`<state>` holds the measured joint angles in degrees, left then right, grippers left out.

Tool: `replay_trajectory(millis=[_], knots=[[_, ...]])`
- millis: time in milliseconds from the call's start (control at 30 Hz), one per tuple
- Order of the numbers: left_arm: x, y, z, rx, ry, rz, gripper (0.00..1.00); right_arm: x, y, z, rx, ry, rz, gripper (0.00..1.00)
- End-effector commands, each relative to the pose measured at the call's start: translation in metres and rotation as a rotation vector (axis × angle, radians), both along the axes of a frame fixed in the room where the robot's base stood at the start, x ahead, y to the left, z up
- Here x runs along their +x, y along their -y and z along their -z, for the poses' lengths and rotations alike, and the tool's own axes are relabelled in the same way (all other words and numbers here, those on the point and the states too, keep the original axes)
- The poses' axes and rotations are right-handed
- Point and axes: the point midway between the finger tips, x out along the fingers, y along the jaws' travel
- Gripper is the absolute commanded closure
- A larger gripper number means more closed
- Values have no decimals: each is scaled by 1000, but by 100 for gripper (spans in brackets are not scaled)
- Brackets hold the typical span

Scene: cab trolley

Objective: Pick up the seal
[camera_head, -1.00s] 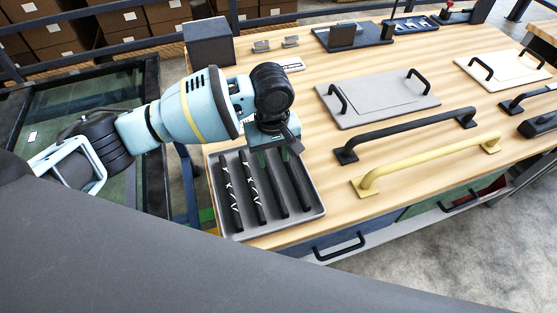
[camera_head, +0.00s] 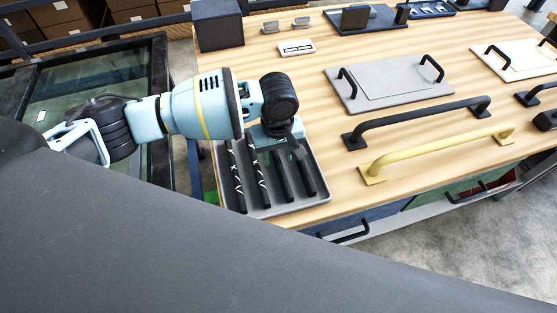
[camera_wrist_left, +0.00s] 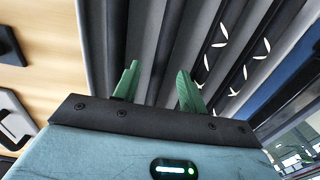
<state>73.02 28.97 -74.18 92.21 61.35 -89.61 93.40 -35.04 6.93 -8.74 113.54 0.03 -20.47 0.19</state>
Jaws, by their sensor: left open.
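A grey tray (camera_head: 268,210) at the near left corner of the table holds several long black seal strips. The two left strips (camera_head: 238,182) carry white marks; the two right strips (camera_head: 282,178) look plain. My left gripper (camera_head: 293,150) is over the far part of the tray, above the plain strips, and hides their far ends. In the left wrist view its green fingers (camera_wrist_left: 157,74) are apart with nothing held between them. A dark strip (camera_wrist_left: 160,35) runs beyond the fingertips. I cannot tell whether the fingers touch it. My right gripper is not in view.
A black handle bar (camera_head: 420,122), a yellow bar (camera_head: 440,152) and a grey panel with handles (camera_head: 388,85) lie to the right of the tray. A dark box (camera_head: 217,25) stands behind. Bare wood lies between the tray and the bars.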

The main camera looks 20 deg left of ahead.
Motion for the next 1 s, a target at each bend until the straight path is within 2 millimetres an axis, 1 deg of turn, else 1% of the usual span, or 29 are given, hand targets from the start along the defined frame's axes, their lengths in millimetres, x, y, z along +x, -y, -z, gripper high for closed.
replay_trajectory(millis=[33, 100, 333, 367, 667, 700, 1000], knots=[[0, 0, 6, 0, -1, 1, 58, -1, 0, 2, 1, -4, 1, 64], [0, 0, 9, 0, 0, 1, 58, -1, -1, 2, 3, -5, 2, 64], [0, 1, 9, -1, 2, 2, 58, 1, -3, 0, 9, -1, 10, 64], [0, 1, 9, -1, 2, 2, 60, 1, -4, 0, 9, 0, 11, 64], [0, 1, 9, -1, 2, 2, 99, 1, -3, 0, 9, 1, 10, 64], [0, 1, 9, -1, 2, 2, 100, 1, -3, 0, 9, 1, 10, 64], [0, 1, 8, -1, 2, 2, 100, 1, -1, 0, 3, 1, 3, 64]])
